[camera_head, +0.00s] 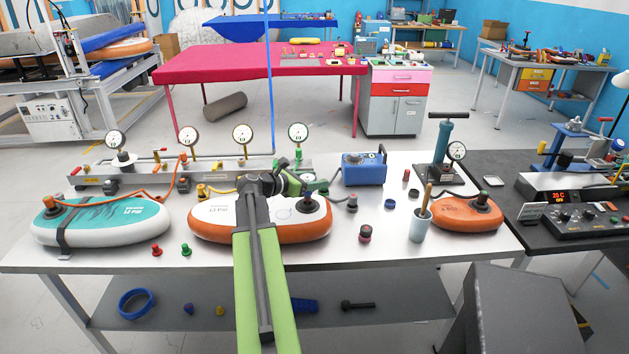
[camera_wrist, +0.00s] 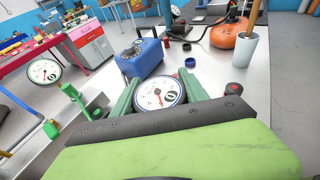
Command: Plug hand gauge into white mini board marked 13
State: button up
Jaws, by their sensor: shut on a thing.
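My gripper (camera_head: 288,184) is shut on the hand gauge (camera_wrist: 158,93), a round white dial with a dark rim. In the wrist view the dial faces the camera between the green jaws. In the head view the gauge (camera_head: 308,177) is partly hidden behind the gripper. The white mini board (camera_head: 214,212) with orange sides lies flat on the bench below my arm. A dark marking shows on its top, but I cannot read it surely. My arm covers its middle. The gripper appears above the board.
A teal board (camera_head: 110,222) lies left and an orange board (camera_head: 465,214) right. Behind stands a manifold with several gauges (camera_head: 242,134). A blue box (camera_head: 364,169), a hand pump (camera_head: 443,150) and a cup (camera_head: 420,225) stand right. Loose caps lie between. The bench's front strip is mostly clear.

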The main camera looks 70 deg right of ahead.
jog(key=shift+f+b, duration=1.15)
jog(key=shift+f, duration=0.05)
jog(key=o, duration=1.6)
jog(key=shift+c, duration=0.2)
jog(key=shift+r, duration=0.1)
jog(key=p+v, duration=0.5)
jog(key=v, duration=1.2)
jog(key=shift+w+a, duration=0.15)
jog(key=shift+a, duration=0.05)
jog(key=shift+r, duration=0.15)
